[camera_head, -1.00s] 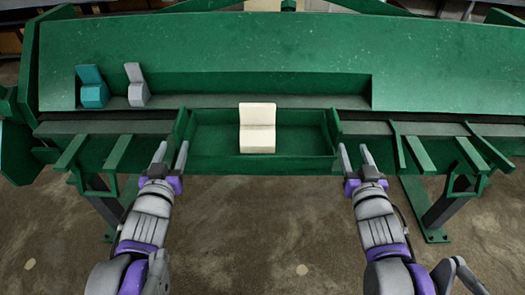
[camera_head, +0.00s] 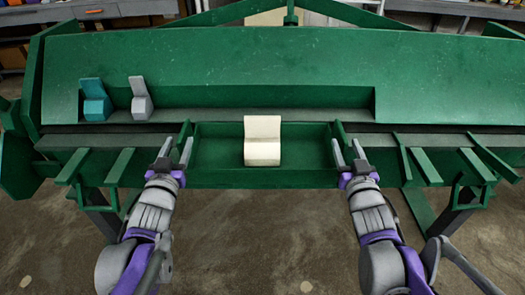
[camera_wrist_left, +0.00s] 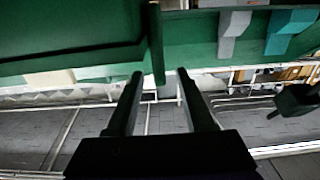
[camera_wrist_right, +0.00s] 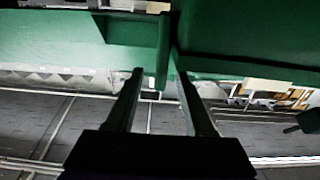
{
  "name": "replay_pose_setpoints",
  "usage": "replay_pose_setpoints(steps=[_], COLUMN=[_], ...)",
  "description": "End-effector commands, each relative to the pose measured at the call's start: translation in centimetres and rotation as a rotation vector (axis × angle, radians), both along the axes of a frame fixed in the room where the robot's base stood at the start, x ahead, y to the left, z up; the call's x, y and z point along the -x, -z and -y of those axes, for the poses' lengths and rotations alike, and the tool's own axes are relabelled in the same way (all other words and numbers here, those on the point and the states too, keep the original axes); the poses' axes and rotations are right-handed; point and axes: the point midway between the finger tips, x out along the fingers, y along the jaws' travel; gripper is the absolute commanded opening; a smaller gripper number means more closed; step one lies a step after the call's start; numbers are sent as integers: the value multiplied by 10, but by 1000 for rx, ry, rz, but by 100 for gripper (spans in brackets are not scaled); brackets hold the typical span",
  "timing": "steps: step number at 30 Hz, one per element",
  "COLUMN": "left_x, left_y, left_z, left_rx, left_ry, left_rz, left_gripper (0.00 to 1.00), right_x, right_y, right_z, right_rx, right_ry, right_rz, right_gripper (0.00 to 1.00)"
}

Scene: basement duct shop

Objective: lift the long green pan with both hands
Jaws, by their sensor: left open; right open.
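The long green pan (camera_head: 215,179) is an open tray at the front of the green bench. A pale cream curved block (camera_head: 262,140) sits in its middle. My left gripper (camera_head: 177,150) is open at the pan's left end; in the left wrist view an upright green end plate (camera_wrist_left: 156,45) shows ahead, between its fingertips (camera_wrist_left: 160,75). My right gripper (camera_head: 347,150) is open at the pan's right end; in the right wrist view a similar plate (camera_wrist_right: 163,50) shows between its fingertips (camera_wrist_right: 160,74). Neither gripper is closed on anything. Whether the plates are inside the jaws is unclear.
The large green bench machine (camera_head: 240,62) stands behind the pan. A teal block (camera_head: 96,101) and a grey block (camera_head: 140,100) stand on its ledge at left. Green brackets (camera_head: 423,166) jut out at either side. Bare floor (camera_head: 260,245) is open in front.

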Motion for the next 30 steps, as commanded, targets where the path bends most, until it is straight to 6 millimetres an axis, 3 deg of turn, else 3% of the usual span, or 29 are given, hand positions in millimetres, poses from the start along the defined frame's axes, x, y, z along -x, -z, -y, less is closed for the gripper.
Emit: replay_pose_setpoints(steps=[3, 9, 23, 30], left_x=[-23, -49, -59, -59], left_y=[0, 0, 0, 0], left_z=[0, 0, 0, 0], left_rx=[1, 1, 0, 0], left_ry=[1, 0, 0, 0], left_rz=[0, 0, -1, -1], left_gripper=[52, 52, 52, 9], right_x=[-23, -49, -59, -58], right_y=[0, 0, 0, 0], right_z=[0, 0, 0, 0], right_rx=[0, 1, 0, 0], right_ry=[-1, -1, 0, 0], right_rz=[0, -1, -1, -1], right_gripper=[52, 52, 52, 9])
